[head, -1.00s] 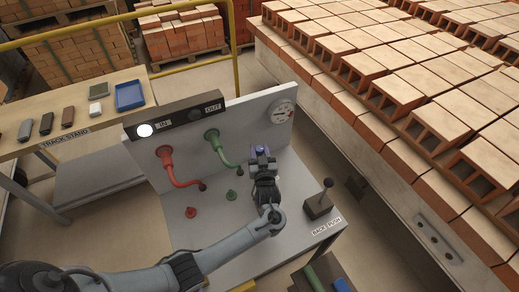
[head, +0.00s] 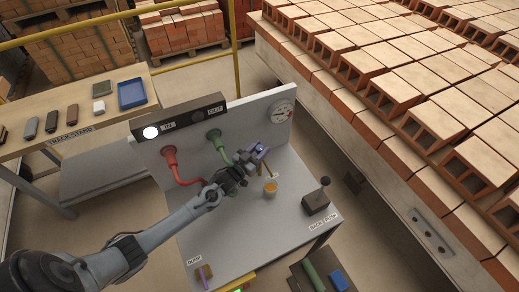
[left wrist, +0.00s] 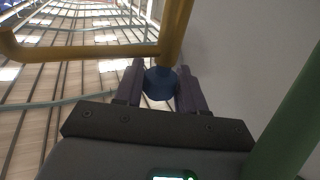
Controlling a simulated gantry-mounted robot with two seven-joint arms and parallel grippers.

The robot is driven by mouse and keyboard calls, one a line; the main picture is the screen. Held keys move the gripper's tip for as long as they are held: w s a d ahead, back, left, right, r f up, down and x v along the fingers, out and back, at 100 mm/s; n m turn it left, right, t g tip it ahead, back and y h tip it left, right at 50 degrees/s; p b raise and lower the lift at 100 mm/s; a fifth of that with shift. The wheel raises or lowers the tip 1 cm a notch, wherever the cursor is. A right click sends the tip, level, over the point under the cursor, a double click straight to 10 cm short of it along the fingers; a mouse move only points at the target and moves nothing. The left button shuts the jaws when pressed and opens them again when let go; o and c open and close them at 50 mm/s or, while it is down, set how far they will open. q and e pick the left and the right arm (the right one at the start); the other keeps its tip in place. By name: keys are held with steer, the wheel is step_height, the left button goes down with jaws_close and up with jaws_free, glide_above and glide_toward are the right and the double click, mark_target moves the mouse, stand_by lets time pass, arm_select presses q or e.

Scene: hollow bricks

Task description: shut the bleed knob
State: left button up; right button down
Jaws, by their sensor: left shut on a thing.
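The blue bleed knob (left wrist: 160,83) sits on a yellow pipe (left wrist: 175,30) in the left wrist view. The purple fingers of my left gripper (left wrist: 160,90) are on both sides of it, shut on it. In the head view my left gripper (head: 261,153) is in front of the panel, below the gauge, and little of the knob (head: 259,148) shows between the fingers. My right gripper is not in view.
A small cup with orange contents (head: 270,187) stands on the grey bench (head: 240,235). A red pipe (head: 172,168), a green pipe (head: 216,142), a gauge (head: 282,112) and a black lever box (head: 316,203) are close by. Brick stacks (head: 420,100) fill the right.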

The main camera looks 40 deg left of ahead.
arm_select(q)
steer(key=shift+m+h, duration=0.9)
steer(key=shift+h, duration=0.5)
steer(key=o, duration=0.9)
steer(key=shift+o, duration=0.2)
steer(key=s+a, duration=0.2)
steer(key=s, duration=0.8)
steer(key=shift+s, duration=0.3)
